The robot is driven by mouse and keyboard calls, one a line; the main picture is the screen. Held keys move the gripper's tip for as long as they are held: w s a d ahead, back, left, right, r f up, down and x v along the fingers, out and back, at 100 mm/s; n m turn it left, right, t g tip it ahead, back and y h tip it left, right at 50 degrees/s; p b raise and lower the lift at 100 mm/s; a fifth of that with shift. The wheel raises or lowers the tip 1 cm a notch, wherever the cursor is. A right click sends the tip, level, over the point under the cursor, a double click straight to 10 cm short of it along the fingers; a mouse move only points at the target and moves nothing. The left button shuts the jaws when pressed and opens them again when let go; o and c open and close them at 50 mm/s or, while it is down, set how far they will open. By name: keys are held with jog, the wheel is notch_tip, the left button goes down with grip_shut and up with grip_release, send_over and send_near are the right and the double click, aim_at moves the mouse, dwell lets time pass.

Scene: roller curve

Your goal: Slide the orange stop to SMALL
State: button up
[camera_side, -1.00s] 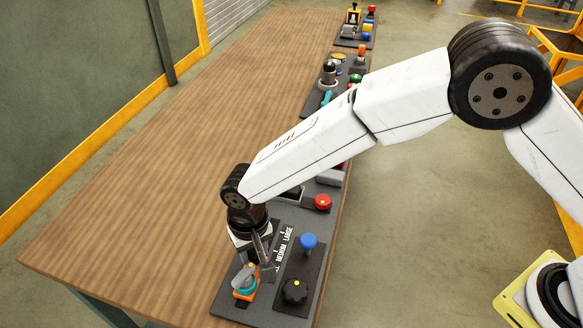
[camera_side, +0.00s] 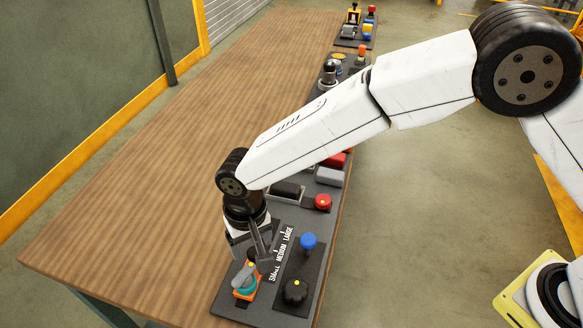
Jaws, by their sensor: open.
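The orange stop (camera_side: 240,294) is at the near end of the dark panel, by the SMALL end of the white label (camera_side: 280,254) that reads SMALL, MEDIUM, LARGE. A teal part and a grey part show on top of the stop. My gripper (camera_side: 258,270) is open, pointing down just above and beside the stop, on its far side. Its fingers partly overlap the stop's upper edge in the picture, and I cannot tell whether they touch it. The track under the gripper is mostly hidden.
A blue knob (camera_side: 308,241) and a black dial (camera_side: 295,291) stand right of the label. A red button (camera_side: 323,202) and grey blocks (camera_side: 330,176) lie farther back. The wooden table (camera_side: 140,200) is clear on the left.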

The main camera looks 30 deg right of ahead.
aim_at(255, 252)
jog(key=shift+r, duration=2.3)
jog(key=shift+d, duration=0.25)
jog(key=w+d+r, duration=0.2)
jog(key=d, duration=0.9)
jog(key=s+d+t, duration=0.1)
jog(key=s+d, duration=0.5)
jog(key=d, duration=0.5)
jog(key=s+d+t, duration=0.1)
jog(key=s+d, duration=0.5)
jog(key=d, duration=0.6)
jog(key=shift+d+t, duration=0.25)
jog(key=shift+t, duration=0.05)
